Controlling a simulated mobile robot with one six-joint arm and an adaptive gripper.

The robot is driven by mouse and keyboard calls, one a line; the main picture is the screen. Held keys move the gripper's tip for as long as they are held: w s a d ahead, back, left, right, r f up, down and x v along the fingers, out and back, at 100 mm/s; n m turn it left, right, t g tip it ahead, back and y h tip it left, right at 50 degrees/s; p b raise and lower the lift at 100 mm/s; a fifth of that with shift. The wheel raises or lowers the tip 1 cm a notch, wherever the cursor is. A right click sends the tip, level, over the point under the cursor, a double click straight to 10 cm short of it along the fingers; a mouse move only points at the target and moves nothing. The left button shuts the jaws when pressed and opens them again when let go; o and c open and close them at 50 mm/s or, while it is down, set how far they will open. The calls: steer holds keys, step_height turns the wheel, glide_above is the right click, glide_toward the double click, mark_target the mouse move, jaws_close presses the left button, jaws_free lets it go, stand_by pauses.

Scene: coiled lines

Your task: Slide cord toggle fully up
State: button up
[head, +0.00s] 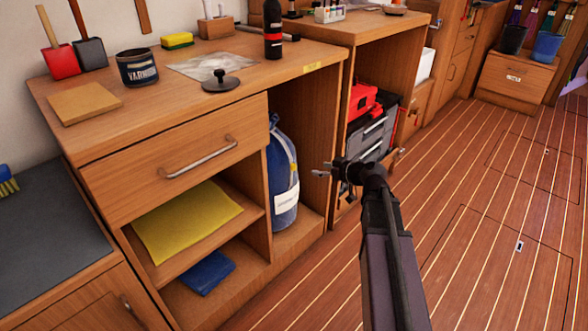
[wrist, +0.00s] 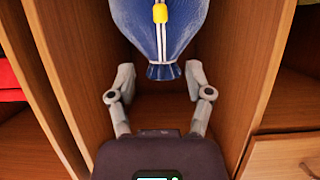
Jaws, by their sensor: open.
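A blue duffel-like bag (head: 283,180) with a pale label stands upright in the tall open bay of the wooden cabinet. In the wrist view, where it appears upside down, the bag (wrist: 135,20) has a gathered neck. A yellow cord toggle (wrist: 160,13) sits on a white cord (wrist: 162,42) running along the bag, apart from the neck's end. I cannot make out the toggle in the head view. My gripper (head: 320,170) is open and empty, to the right of the bag in the head view. In the wrist view its fingers (wrist: 160,74) are spread on either side of the neck's end.
Wooden bay walls (wrist: 245,70) stand close on both sides of the bag. The cabinet top (head: 150,110) holds a varnish tin (head: 137,68) and a black-knobbed disc (head: 220,82). A red case (head: 372,101) is in the bay to the right. The floor (head: 470,220) is clear.

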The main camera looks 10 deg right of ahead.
mark_target(295, 166)
stand_by(0.3)
steer(key=shift+b+x, duration=2.65)
steer(key=shift+x, duration=4.3)
steer(key=shift+s, duration=0.1)
jaws_close()
